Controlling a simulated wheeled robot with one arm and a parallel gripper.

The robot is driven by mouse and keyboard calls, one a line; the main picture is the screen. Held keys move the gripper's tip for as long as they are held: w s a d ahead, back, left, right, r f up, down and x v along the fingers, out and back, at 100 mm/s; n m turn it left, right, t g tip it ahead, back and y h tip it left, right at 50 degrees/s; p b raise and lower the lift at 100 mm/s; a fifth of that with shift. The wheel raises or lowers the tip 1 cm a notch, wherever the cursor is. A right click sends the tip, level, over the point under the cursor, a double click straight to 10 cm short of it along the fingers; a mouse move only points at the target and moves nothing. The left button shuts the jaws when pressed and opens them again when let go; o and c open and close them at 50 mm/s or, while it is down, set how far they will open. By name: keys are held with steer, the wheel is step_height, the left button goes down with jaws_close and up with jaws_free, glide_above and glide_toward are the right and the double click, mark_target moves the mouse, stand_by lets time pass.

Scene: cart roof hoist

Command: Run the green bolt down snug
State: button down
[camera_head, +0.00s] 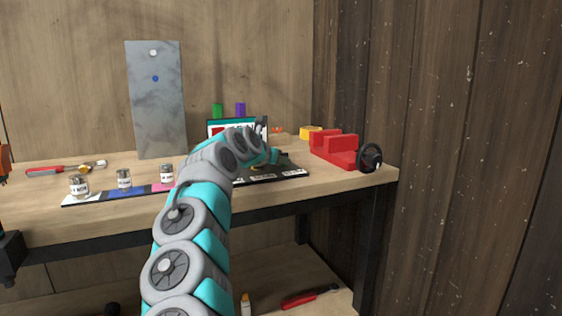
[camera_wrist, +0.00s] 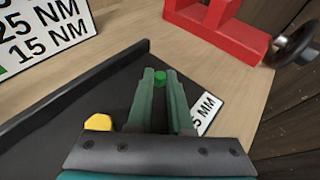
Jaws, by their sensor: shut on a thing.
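The green bolt (camera_wrist: 159,76) shows as a small green head between the tips of my gripper's two dark green fingers in the wrist view. My gripper (camera_wrist: 160,82) is shut on it, over the black tray (camera_wrist: 75,125). The fingers hide most of the bolt, so I cannot tell how deep it sits or whether it is in a hole. In the head view my gripper (camera_head: 274,156) is low over the right part of the tray (camera_head: 290,172), and the bolt cannot be made out there.
A yellow piece (camera_wrist: 98,122) lies left of my fingers. A torque sign (camera_wrist: 40,30) stands at the tray's back. A red vise (camera_head: 335,148) with a black handwheel (camera_head: 370,157) is to the right. Labelled jars (camera_head: 124,180) and a grey upright plate (camera_head: 156,110) are left.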

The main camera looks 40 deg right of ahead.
steer(key=shift+w+a+r+m+g+h, duration=0.1)
steer(key=shift+r+m+g+h, duration=0.1)
steer(key=shift+m+g, duration=0.2)
steer(key=shift+w+r+m+g+h, duration=0.1)
steer(key=shift+m+g+h, duration=0.1)
steer(key=shift+m+g, duration=0.2)
stand_by(0.7)
steer(key=c, duration=0.8)
jaws_free()
steer(key=shift+f, duration=0.15)
steer(key=shift+b+v, duration=0.5)
steer(key=shift+v, duration=3.4)
